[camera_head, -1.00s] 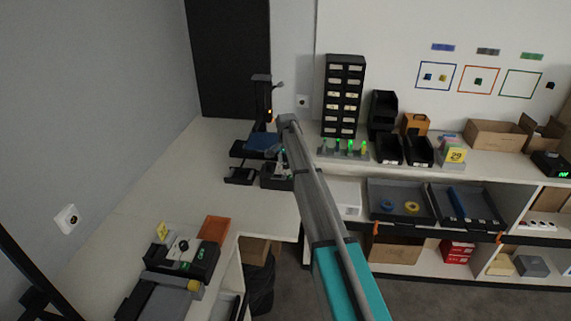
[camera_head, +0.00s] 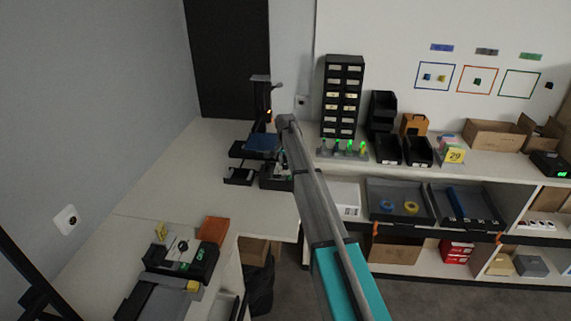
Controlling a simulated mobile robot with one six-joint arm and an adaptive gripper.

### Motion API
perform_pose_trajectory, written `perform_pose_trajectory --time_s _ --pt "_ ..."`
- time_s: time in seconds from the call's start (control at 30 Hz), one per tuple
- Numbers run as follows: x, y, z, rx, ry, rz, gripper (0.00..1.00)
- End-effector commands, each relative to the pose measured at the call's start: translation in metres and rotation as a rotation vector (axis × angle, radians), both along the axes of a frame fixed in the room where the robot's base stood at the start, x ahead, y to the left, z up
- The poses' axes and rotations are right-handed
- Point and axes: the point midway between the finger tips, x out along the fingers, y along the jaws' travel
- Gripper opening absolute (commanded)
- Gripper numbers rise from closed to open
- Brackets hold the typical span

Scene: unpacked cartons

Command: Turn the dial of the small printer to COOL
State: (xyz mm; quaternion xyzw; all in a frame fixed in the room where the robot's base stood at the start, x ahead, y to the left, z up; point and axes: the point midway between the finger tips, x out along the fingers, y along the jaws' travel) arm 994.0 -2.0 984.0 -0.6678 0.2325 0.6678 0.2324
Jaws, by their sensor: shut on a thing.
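The small printer (camera_head: 262,143) stands on the white corner table, with a dark upright column, a blue bed and a small orange light. A dark box (camera_head: 270,183) sits at its front right. My arm reaches across the middle of the view, and its end comes down at this box. My gripper (camera_head: 283,168) is small and mostly hidden by my arm. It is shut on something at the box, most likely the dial. The dial, its pointer and the COOL mark cannot be made out.
A black drawer tower (camera_head: 344,95) and green-lit items (camera_head: 342,150) stand right of my arm. An orange tray (camera_head: 213,230) and a dark device (camera_head: 183,260) lie at the near left. The table's left middle (camera_head: 165,195) is clear.

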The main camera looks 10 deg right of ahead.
Motion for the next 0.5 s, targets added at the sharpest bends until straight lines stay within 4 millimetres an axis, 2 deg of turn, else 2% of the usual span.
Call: perform_pose_trajectory --time_s 0.5 --pt "0.0011 0.0017 0.0 0.002 -0.002 0.424 0.0"
